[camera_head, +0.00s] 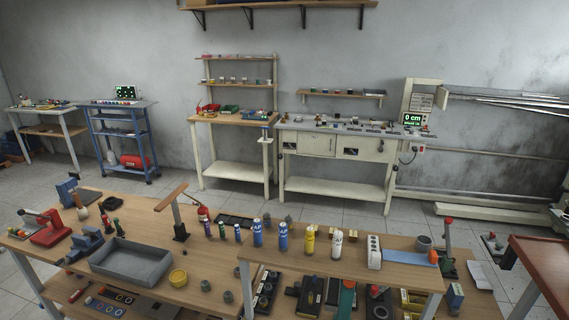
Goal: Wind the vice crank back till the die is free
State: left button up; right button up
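A small blue-grey vice-like tool (87,243) sits at the left of the near wooden bench, with a short bar toward its lower left. A red lever tool (48,229) stands to its left. A blue upright device (69,192) stands behind them. Which of these is the vice with the crank, and whether a die sits in its jaws, is too small to tell. Neither of my grippers shows in this view.
A cream workbench (335,170) with a display (413,119) reading 0 cm stands at the back wall. Tiled floor lies between.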

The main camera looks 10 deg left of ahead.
aim_at(63, 261)
jog(key=u, duration=1.95)
jog(key=i+j+z, duration=0.1)
jog(key=i+j, duration=0.35)
jog(key=i+j+z, duration=0.1)
jog(key=i+j, duration=0.7)
jog(key=j, duration=0.2)
jog(key=i+j+z, duration=0.15)
jog(key=i+j, duration=0.25)
jog(key=j, duration=0.1)
